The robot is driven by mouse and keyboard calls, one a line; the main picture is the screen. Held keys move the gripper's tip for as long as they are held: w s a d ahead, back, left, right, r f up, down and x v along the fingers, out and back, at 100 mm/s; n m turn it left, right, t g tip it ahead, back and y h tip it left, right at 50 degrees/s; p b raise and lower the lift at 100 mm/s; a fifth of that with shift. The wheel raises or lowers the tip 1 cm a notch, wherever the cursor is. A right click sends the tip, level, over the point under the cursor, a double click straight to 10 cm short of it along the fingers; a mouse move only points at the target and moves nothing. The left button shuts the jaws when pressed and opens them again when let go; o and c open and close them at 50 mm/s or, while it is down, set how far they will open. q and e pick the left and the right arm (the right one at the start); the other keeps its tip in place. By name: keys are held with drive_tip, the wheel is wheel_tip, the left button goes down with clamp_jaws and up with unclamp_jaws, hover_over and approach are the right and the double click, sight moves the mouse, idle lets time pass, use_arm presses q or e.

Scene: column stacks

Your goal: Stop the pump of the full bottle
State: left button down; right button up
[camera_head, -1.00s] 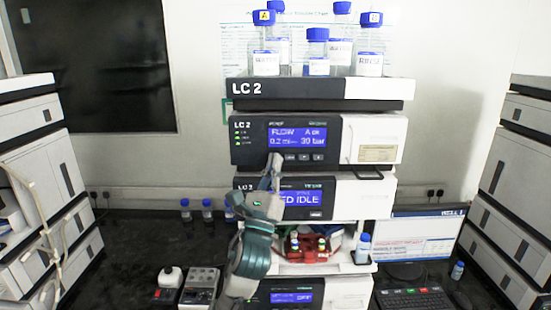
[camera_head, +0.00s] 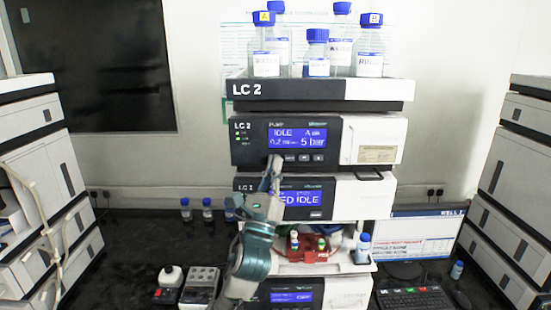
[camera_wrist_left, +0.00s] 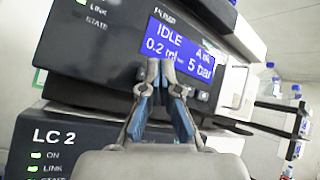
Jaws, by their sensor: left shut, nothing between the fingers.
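The pump module (camera_head: 252,155) is the upper unit of the LC 2 stack. Its blue display (camera_head: 297,138) reads IDLE, A, 0.2 and 5 bar; the same display shows in the left wrist view (camera_wrist_left: 180,48). A row of buttons sits below the display. My left gripper (camera_head: 274,163) is shut and empty, its tips at the left end of that row. In the left wrist view its fingertips (camera_wrist_left: 160,68) are just under the display; I cannot tell if they touch. Several blue-capped bottles (camera_head: 266,60) stand on the top tray (camera_head: 370,88). My right gripper is not in view.
An open bay with a red rack (camera_head: 308,255) is lower. A monitor (camera_head: 415,240) and keyboard stand right. Small bottles (camera_head: 207,208) and a grey device (camera_head: 200,285) are left.

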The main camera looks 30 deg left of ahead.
use_arm(q)
drive_tip(key=shift+s+d, duration=0.15)
drive_tip(key=shift+s, duration=0.15)
drive_tip(key=s+d, duration=0.1)
drive_tip(key=s+p, duration=0.1)
drive_tip(key=s+d, duration=0.1)
drive_tip(key=s, duration=0.1)
drive_tip(key=shift+s+d+p, duration=0.1)
drive_tip(key=shift+d+p, duration=0.25)
idle(0.8)
